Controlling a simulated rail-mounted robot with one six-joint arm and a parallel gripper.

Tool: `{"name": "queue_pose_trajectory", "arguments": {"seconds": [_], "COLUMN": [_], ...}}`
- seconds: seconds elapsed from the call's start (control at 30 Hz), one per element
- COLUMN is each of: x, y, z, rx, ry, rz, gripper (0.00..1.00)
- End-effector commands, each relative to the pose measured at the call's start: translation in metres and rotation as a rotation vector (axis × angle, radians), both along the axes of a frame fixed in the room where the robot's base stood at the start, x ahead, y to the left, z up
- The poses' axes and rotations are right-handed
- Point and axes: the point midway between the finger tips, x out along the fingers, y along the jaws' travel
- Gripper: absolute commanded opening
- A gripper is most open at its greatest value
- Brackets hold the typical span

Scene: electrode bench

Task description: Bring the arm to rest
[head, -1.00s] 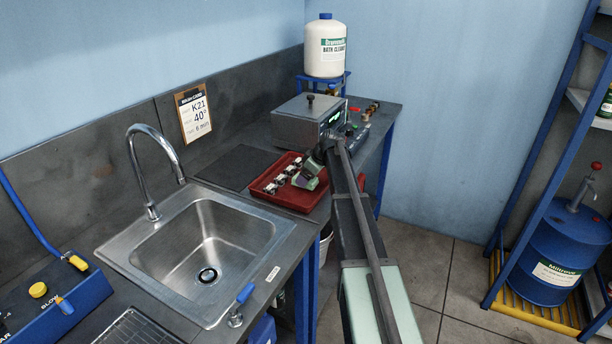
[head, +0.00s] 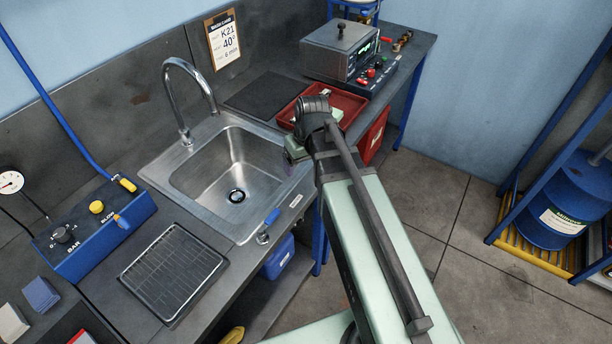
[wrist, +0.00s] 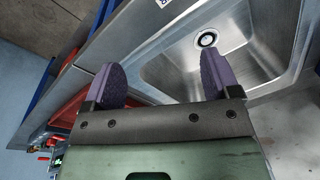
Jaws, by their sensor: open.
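My gripper (wrist: 160,80) is open and empty in the wrist view, its two purple-grey pads well apart with the bench edge and part of the sink behind them. In the head view my gripper (head: 291,152) is above the right edge of the sink, left of the red tray; my wrist hides much of its shape. My arm reaches up from the bottom of the head view, folded at the wrist.
The steel sink (head: 262,150) with its tall tap (head: 180,95) lies left of my gripper. The red tray (head: 350,104) is partly hidden behind my wrist. The ultrasonic-style box (head: 325,58) stands at the back.

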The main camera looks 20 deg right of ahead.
Motion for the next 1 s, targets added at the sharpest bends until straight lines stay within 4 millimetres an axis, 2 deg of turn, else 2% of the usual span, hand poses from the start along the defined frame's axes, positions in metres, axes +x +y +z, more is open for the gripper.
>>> {"name": "queue_pose_trajectory", "arguments": {"seconds": [0.03,0.1,0.17,1.0], "x": [-0.045,-0.075,-0.086,-0.084], "y": [0.018,0.029,0.033,0.034], "z": [-0.001,-0.001,-0.001,-0.001], "rx": [-0.034,-0.077,-0.098,-0.101], "ry": [0.029,0.059,0.070,0.073], "rz": [-0.047,-0.121,-0.158,-0.173], "gripper": [0.82,0.82,0.82,0.82]}}
